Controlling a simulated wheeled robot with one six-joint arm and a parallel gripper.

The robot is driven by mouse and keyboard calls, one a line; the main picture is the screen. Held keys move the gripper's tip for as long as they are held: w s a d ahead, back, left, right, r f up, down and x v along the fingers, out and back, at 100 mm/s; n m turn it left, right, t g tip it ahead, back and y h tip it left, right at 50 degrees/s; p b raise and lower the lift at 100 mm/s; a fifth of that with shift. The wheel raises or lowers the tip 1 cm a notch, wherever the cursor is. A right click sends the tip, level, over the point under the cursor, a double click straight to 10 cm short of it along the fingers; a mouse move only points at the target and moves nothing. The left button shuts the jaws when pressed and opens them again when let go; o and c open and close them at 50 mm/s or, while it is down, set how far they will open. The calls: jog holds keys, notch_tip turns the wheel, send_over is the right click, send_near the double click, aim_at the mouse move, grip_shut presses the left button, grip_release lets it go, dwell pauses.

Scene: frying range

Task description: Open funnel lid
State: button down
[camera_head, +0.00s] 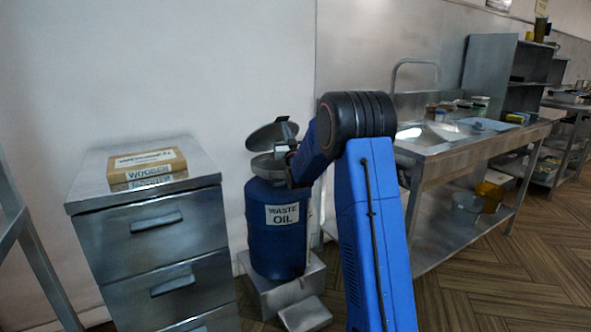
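A blue drum (274,240) labelled "WASTE OIL" stands upright on a low grey step, left of centre. A grey metal funnel (266,165) sits on top of it. The round funnel lid (271,136) is raised and tilted above the funnel's left and back side. My gripper (284,136) is at the right side of the lid, at the end of my blue arm. It looks close to or touching the lid. The fingers are small and partly hidden by my arm, so their opening and any hold on the lid do not show clearly.
A steel drawer cabinet (151,229) with a box labelled "WOODEN" (146,167) stands left of the drum. A steel sink table (470,140) with small items is on the right. A wall is close behind the drum. The wooden floor at right front is free.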

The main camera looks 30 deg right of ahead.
jog(key=shift+w+r, duration=0.5)
jog(key=shift+r, duration=0.2)
jog(key=shift+w+a+r, duration=0.1)
jog(key=shift+w+r, duration=1.7)
jog(key=shift+w, duration=0.3)
jog(key=shift+a+x, duration=0.25)
jog(key=shift+x, duration=1)
jog(key=shift+a+x, duration=0.2)
jog(key=shift+x, duration=1.1)
jog(key=shift+w+a+r, duration=0.1)
